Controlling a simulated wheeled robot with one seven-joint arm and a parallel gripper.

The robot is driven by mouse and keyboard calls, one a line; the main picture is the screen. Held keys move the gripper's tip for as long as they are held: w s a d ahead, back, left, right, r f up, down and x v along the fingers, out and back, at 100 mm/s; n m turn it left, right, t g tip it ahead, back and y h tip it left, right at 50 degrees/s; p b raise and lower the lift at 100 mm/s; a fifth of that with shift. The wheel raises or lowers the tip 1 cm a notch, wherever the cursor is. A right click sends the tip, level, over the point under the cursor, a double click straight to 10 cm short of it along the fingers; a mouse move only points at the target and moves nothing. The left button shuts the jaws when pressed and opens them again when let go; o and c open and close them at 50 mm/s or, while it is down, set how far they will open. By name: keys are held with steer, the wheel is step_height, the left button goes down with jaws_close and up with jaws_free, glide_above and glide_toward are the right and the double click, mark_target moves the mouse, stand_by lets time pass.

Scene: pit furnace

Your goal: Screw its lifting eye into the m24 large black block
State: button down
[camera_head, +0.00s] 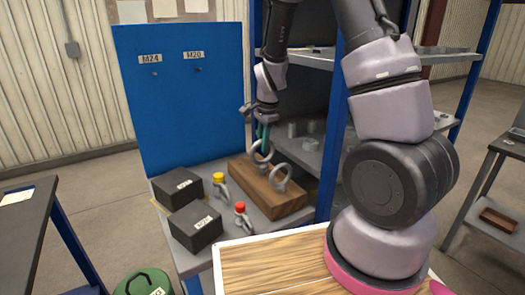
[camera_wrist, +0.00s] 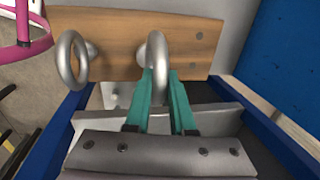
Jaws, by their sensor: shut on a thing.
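My gripper (camera_head: 263,138) has teal fingers and is shut on a grey ring-shaped lifting eye (camera_head: 260,153) at the wooden holder (camera_head: 250,186). In the wrist view the fingers (camera_wrist: 165,95) close on the lower part of this eye (camera_wrist: 156,50). Whether its shank is still in the wood is hidden. A second grey lifting eye (camera_head: 281,178) stands in the holder, left of the held one in the wrist view (camera_wrist: 70,60). Two black blocks, a rear one (camera_head: 177,187) and a front one (camera_head: 195,226), sit on the bench left of the holder. Their labels are too small to read surely.
Two small shackle-like pieces, one yellow-topped (camera_head: 220,185) and one red-topped (camera_head: 241,215), stand between blocks and holder. A blue panel (camera_head: 185,100) with M24 and M20 labels rises behind. A blue-framed shelf (camera_head: 336,130) stands close to the right of the holder.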

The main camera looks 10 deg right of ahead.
step_height(320, 180, up, 14)
steer(key=shift+f, duration=0.25)
stand_by(0.7)
